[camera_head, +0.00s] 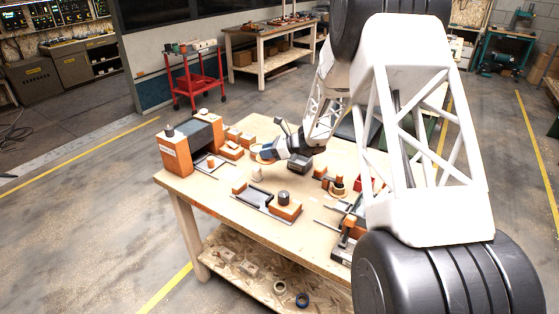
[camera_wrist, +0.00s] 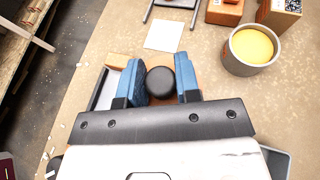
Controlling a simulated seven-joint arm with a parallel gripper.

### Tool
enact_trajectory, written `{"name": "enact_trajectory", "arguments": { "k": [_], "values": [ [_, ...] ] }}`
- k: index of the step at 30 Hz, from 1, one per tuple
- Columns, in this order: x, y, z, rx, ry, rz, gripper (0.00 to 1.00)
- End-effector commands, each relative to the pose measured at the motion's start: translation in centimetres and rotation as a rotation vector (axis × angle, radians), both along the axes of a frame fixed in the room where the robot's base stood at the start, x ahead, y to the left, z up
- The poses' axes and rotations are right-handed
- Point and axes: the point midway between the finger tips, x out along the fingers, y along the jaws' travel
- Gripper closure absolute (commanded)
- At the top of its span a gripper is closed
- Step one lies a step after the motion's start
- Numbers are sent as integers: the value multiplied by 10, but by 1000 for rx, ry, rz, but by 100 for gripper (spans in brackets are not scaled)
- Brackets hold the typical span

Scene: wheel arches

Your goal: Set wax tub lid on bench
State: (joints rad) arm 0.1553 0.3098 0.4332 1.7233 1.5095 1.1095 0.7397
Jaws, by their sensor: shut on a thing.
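The wax tub (camera_wrist: 252,50) is a grey round tub with yellow wax showing in its open mouth, at the upper right of the wrist view. My gripper (camera_wrist: 161,83) is shut on a black round piece (camera_wrist: 160,80), which looks like the knob of the wax tub lid. The blue fingers are on either side of it; the rest of the lid cannot be made out. In the head view my gripper (camera_head: 265,153) reaches from the right over the bench (camera_head: 222,213). The held piece is not clear there.
A pale square (camera_wrist: 164,35) lies on bare bench top ahead of my gripper. Orange-brown blocks (camera_wrist: 225,10) stand beyond the tub. A fixture with a dark cylinder (camera_head: 284,197) is near the front edge. A large block stand (camera_head: 175,153) is at the left end.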

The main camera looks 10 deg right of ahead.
Motion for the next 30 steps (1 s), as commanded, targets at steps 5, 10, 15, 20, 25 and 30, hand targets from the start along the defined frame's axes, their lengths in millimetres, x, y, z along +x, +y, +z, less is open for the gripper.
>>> {"name": "enact_trajectory", "arguments": {
  "k": [5, 10, 15, 20, 25, 30],
  "values": [
    [-3, -14, 4, 2, -6, -84, 92],
    [-8, -34, 7, 2, -9, -207, 92],
    [-13, -53, 9, 1, -4, -315, 92],
    [-17, -61, 9, -1, -2, -364, 92],
    [-17, -62, 9, -2, 0, -370, 92],
    [-17, -62, 8, -2, 0, -369, 92]
  ]
}}
